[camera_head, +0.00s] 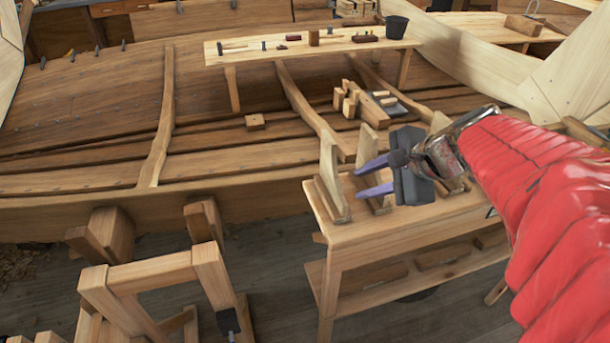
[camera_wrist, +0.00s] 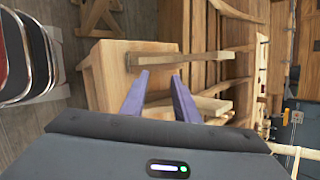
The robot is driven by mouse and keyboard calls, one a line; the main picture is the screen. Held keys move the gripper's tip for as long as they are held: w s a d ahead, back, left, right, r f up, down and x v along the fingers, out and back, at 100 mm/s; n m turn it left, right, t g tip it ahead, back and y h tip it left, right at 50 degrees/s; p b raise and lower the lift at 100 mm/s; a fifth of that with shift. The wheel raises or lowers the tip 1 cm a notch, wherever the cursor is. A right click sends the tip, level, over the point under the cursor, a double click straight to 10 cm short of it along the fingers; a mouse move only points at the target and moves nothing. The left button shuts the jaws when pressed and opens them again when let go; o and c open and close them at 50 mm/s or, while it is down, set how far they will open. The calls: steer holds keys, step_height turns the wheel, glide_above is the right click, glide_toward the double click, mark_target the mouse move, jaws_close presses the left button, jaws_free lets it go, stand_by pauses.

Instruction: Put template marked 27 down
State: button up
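Several upright wooden templates stand on feet on a small wooden bench (camera_head: 400,232). One template (camera_head: 329,170) is at the bench's left end. A second template (camera_head: 368,143) is partly hidden behind my purple fingers, and a third (camera_head: 439,122) is partly hidden behind my wrist. I can read no number 27 on any. My gripper (camera_head: 366,179) is open, its two fingers one above the other, with a gap between them. In the wrist view, my gripper (camera_wrist: 162,77) points at the bench; one template (camera_wrist: 185,60) lies beyond the fingertips, and another (camera_wrist: 212,105) passes close by the fingers.
A planked hull (camera_head: 80,110) with curved ribs lies behind the bench. A longer table (camera_head: 270,55) with small tools and a dark bucket (camera_head: 396,27) stands further back. A wooden trestle (camera_head: 150,275) is at the lower left. Loose boards lie on the bench's lower shelf (camera_head: 385,275).

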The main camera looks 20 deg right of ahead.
steer(key=s+a+f+n+g+h, duration=0.1)
steer(key=s+a+f+n+h, duration=0.1)
steer(key=s+a+n, duration=0.8)
steer(key=s+n+h, duration=0.1)
steer(key=n, duration=0.8)
steer(key=shift+s+a+g+h, duration=0.2)
steer(key=shift+s+g+h, duration=0.2)
steer(key=shift+f, duration=0.1)
